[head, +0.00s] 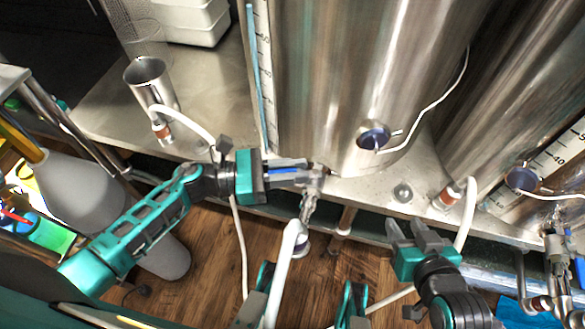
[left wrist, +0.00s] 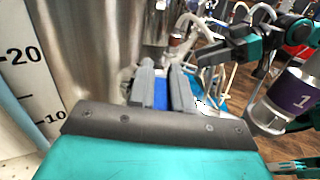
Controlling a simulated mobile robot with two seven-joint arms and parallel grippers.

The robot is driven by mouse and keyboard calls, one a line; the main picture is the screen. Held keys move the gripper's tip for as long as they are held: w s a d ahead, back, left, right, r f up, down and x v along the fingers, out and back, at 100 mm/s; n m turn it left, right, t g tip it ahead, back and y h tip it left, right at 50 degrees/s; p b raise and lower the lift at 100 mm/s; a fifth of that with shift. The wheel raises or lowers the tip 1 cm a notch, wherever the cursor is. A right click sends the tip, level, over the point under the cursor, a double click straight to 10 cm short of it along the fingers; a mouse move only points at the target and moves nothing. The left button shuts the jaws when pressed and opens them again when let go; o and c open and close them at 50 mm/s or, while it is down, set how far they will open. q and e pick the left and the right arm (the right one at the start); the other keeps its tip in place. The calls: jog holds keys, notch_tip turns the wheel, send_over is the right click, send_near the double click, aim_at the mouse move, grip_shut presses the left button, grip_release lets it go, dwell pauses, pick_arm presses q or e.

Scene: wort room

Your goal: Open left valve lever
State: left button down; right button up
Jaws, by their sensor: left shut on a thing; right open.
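My left gripper (head: 314,174) reaches in from the left, low in front of the large steel tank (head: 345,75). It is shut on a blue part, apparently the left valve lever (left wrist: 160,93), which shows between the fingers in the left wrist view. The fingers hide most of the lever. The metal valve body (head: 309,205) hangs just below the fingertips, with a white hose (head: 284,268) below it. The left gripper also shows in the left wrist view (left wrist: 163,75). My right gripper (head: 412,226) is open and empty, to the right and lower in the picture.
A steel cup (head: 149,82) stands on the metal bench (head: 105,108) at left. A second tank (head: 535,80) and another valve (head: 557,250) are at right. A white hose (head: 467,215) hangs beside my right gripper. A purple-labelled cylinder marked 1 (left wrist: 296,93) is close in the wrist view.

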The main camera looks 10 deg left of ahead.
pick_arm(q)
jog(key=shift+s, duration=0.15)
jog(key=shift+s+d+n+t+y+b, duration=0.2)
jog(key=shift+s+n+t+y, duration=0.1)
jog(key=shift+n+t+y, duration=0.8)
jog(key=shift+s+d+n+t+y+b, duration=0.1)
jog(key=shift+s+d+n+t+y, duration=0.15)
jog(key=shift+n+t+y, duration=0.9)
jog(key=shift+s+d+n+t+y+b, duration=0.1)
jog(key=shift+s+d+n+t+y, duration=0.35)
jog(key=shift+t, duration=1.1)
jog(key=shift+w+a+n, duration=0.15)
jog(key=shift+a+n, duration=0.1)
jog(key=shift+n, duration=0.05)
jog(key=c, duration=1)
grip_release()
jog(key=shift+c, duration=0.2)
jog(key=v, duration=1.3)
